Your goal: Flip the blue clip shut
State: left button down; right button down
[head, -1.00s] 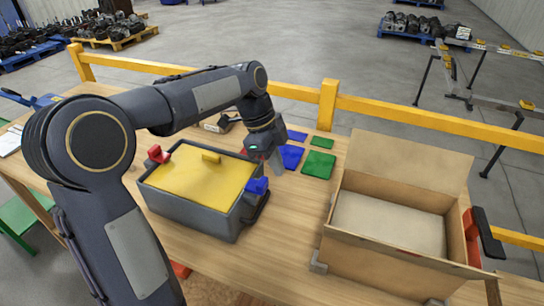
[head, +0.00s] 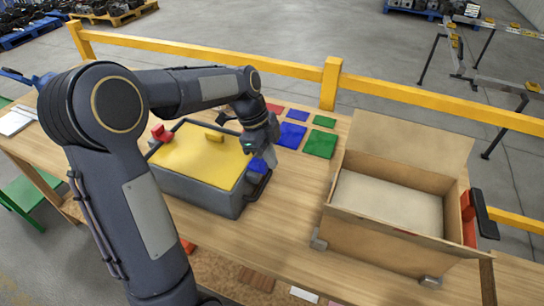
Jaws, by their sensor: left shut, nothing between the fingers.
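The blue clip (head: 257,166) is at the right side of a grey box (head: 205,193) with a yellow lid (head: 203,158). The clip is partly hidden by my left gripper (head: 271,160), so I cannot tell its exact angle. My left gripper is shut and empty, pointing down at the clip. I cannot tell whether it touches it. A red clip (head: 160,132) stands up at the box's left side. My right gripper is not in view.
Red, blue and green mats (head: 320,144) lie behind the box. An open cardboard box (head: 385,237) stands to the right, with a red and black object (head: 484,214) at its side. A yellow rail (head: 290,68) runs behind the table. The tabletop between the boxes is clear.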

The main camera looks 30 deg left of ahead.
pick_arm(q)
jog(key=a, duration=0.3)
jog(key=shift+s+a, duration=0.1)
jog(key=shift+a, duration=0.25)
jog(key=shift+d, duration=0.1)
jog(key=shift+d, duration=0.35)
jog(key=d, duration=0.3)
notch_tip(320, 180, up, 10)
jog(key=f+b, duration=0.1)
send_over(261, 161)
jog(key=shift+w+a+r, duration=0.15)
jog(key=shift+w+r, duration=0.1)
jog(key=shift+w, duration=0.1)
